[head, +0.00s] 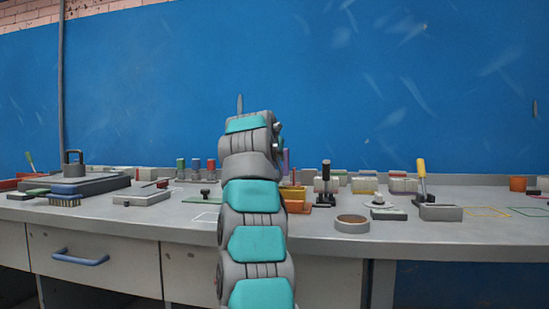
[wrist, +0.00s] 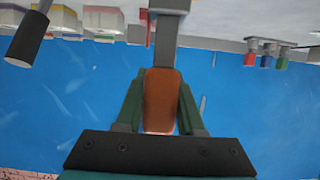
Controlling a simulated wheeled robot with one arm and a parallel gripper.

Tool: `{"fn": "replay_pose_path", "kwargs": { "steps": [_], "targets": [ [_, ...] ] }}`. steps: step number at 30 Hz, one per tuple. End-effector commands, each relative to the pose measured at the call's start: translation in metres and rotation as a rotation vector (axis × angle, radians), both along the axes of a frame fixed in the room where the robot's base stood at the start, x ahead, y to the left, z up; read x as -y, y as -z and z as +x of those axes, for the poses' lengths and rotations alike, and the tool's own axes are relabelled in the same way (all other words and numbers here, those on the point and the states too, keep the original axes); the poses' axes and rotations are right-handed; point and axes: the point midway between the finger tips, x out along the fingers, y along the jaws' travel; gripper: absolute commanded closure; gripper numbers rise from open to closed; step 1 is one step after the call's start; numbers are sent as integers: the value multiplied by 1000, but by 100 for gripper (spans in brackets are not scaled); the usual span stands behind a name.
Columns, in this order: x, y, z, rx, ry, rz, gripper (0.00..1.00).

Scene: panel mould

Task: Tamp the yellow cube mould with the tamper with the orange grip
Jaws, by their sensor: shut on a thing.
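My gripper (wrist: 160,84) is shut on the orange grip (wrist: 160,104) of the tamper, held between its two green fingers in the wrist view. The tamper's grey shaft (wrist: 165,45) runs from the grip to a grey block-like end (wrist: 170,5), cut by the picture's top edge. In the head view my own arm hides the gripper and the tamper. A yellow piece (head: 293,192), which looks like the yellow cube mould, shows just right of my arm, partly hidden. I cannot tell whether the tamper touches it.
An orange tray or block (head: 298,206) lies beside the yellow piece. A black-handled tool (head: 326,180) stands close to its right. A round ring (head: 352,223) lies near the front edge, and a yellow-handled tool (head: 421,172) stands farther right. Several coloured posts (head: 196,168) stand behind left.

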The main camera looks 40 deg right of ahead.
Motion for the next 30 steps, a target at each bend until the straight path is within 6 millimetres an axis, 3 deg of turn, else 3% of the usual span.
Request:
{"fn": "replay_pose_path", "kwargs": {
  "steps": [8, 30],
  "targets": [
    [0, -4, 0, 1, 0, -1, 100],
    [0, -70, 0, 1, 0, -1, 100]
  ]
}}
